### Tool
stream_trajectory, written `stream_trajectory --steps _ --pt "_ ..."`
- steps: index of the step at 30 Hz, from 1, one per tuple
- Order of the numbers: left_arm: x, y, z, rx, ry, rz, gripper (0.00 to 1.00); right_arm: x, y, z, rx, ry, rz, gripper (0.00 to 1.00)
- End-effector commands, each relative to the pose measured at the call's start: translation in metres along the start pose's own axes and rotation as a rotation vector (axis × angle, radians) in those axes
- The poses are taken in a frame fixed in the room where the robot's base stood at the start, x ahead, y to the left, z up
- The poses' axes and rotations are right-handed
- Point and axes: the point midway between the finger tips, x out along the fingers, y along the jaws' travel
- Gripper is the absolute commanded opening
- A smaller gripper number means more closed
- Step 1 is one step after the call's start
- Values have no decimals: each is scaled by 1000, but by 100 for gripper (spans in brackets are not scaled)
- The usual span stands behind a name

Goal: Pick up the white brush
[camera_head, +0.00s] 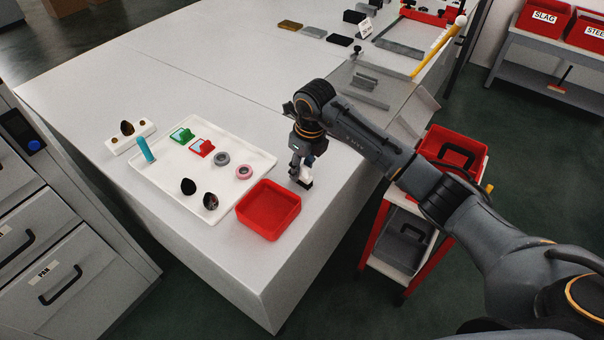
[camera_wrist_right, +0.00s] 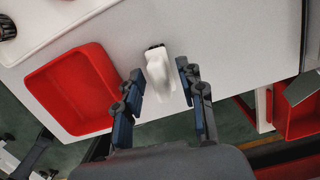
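The white brush (camera_head: 306,174) stands on the grey-white worktop near its right edge, beside the red tray. In the right wrist view the white brush (camera_wrist_right: 160,76) shows as a pale body with a dark patch at its far end. My right gripper (camera_head: 299,168) points down at the brush and partly hides it in the head view. In the right wrist view its two fingers (camera_wrist_right: 160,68) are apart, one on each side of the brush, with narrow gaps showing. My left gripper is not in view.
An empty red tray (camera_head: 268,209) stands just left of my right gripper. A white tray (camera_head: 165,185) farther left holds small clips, tape rolls and dark oval items. A red cart (camera_head: 452,150) stands off the right edge. The worktop's middle is clear.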

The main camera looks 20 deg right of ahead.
Motion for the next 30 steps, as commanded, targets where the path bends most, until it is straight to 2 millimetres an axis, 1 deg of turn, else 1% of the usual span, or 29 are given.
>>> stream_trajectory --steps 1,4,5,18,22,25,27,30 --pt "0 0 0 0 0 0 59 0 0 0 0 0 0 24" --pt "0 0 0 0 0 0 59 0 0 0 0 0 0 4" --pt "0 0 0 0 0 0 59 0 0 0 0 0 0 0" --pt "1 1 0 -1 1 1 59 -1 0 0 0 0 0 0" --pt "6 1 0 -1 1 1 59 -6 -1 2 0 -2 -2 0" --pt "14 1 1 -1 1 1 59 -15 -1 3 -1 -3 -4 0" --pt "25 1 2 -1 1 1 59 -27 -2 5 -1 -7 -6 0" --pt "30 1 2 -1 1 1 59 -50 18 4 -7 -7 -4 0"
